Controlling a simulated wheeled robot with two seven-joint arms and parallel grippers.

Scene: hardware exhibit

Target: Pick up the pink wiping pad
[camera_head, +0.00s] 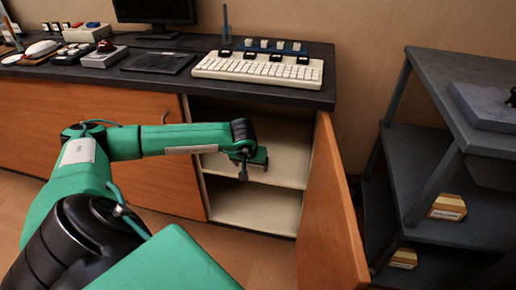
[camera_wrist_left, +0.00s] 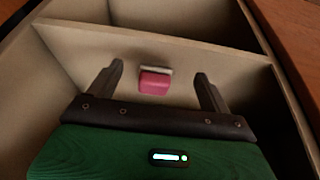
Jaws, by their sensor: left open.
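The pink wiping pad (camera_wrist_left: 154,82) shows in the left wrist view on a pale shelf (camera_wrist_left: 190,56) inside the cabinet. It is a small pink block with a whitish edge on its far side. My left gripper (camera_wrist_left: 162,80) is open, its two fingers on either side of the pad in that picture, with a gap on each side. I cannot tell the height of the fingers over the shelf. In the head view my left gripper (camera_head: 250,168) reaches into the open cabinet, and the pad cannot be made out there. My right gripper is not in view.
The open cabinet door (camera_head: 332,220) stands to the right of the opening. The dark countertop (camera_head: 140,84) above bears a white keyboard (camera_head: 258,68) and other devices. A grey shelf rack (camera_head: 425,150) stands at the right. A lower cabinet compartment (camera_head: 255,208) looks empty.

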